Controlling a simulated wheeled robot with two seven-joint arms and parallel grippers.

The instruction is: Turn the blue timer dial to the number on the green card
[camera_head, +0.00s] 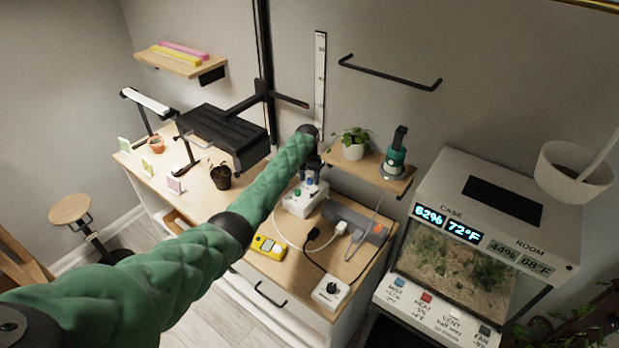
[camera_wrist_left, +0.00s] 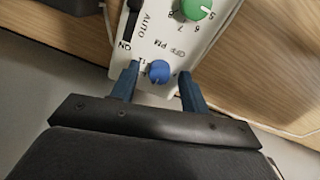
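The white timer box (camera_head: 303,207) sits on the wooden desk under my left gripper (camera_head: 311,172). In the left wrist view, the box's blue dial (camera_wrist_left: 159,71) lies between the two blue fingertips of my left gripper (camera_wrist_left: 158,73). The fingers are open, with a gap visible on each side of the dial. Part of the dial's printed scale is hidden, and its exact setting is unclear. A green dial (camera_wrist_left: 194,8) and a black slider (camera_wrist_left: 130,20) are on the same box. The green card (camera_head: 124,145) stands at the desk's far left; its number is too small to read. My right gripper is not in view.
Yellow (camera_head: 147,166) and pink (camera_head: 175,185) cards stand by small pots. A yellow meter (camera_head: 269,247), a power strip (camera_head: 352,220) with plugs and cords, and a white dial box (camera_head: 331,291) lie near the timer. A shelf (camera_head: 368,172) and terrarium (camera_head: 470,225) are at right.

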